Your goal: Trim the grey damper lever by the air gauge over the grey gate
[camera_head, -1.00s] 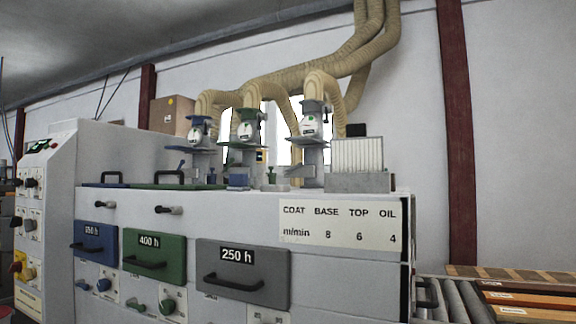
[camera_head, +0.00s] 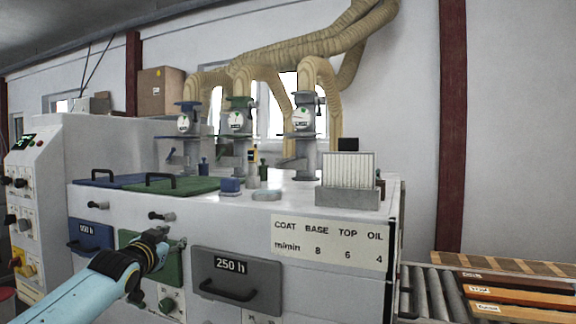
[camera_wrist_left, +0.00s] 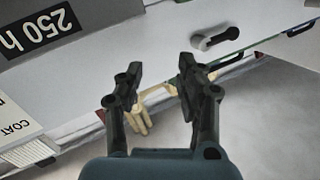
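The grey gate (camera_head: 237,279) is the front panel marked 250 h with a black handle. It also shows at the upper left of the left wrist view (camera_wrist_left: 90,12). Over it, a grey duct stand (camera_head: 305,150) carries a round white air gauge (camera_head: 303,118). A grey lever (camera_head: 290,163) appears to stick out left from this stand, below the gauge; it is small and its exact angle is hard to tell. My left gripper (camera_head: 176,243) is in front of the green gate, left of and below the lever. In the left wrist view its fingers (camera_wrist_left: 160,68) are apart and empty. My right gripper is out of view.
Blue and green duct stands with gauges (camera_head: 184,122) (camera_head: 236,121) stand left of the grey one. A filter block (camera_head: 350,170) stands to its right. A green lid (camera_head: 172,186) and blue block (camera_head: 230,186) lie on the machine top. A roller conveyor (camera_head: 436,293) is at right.

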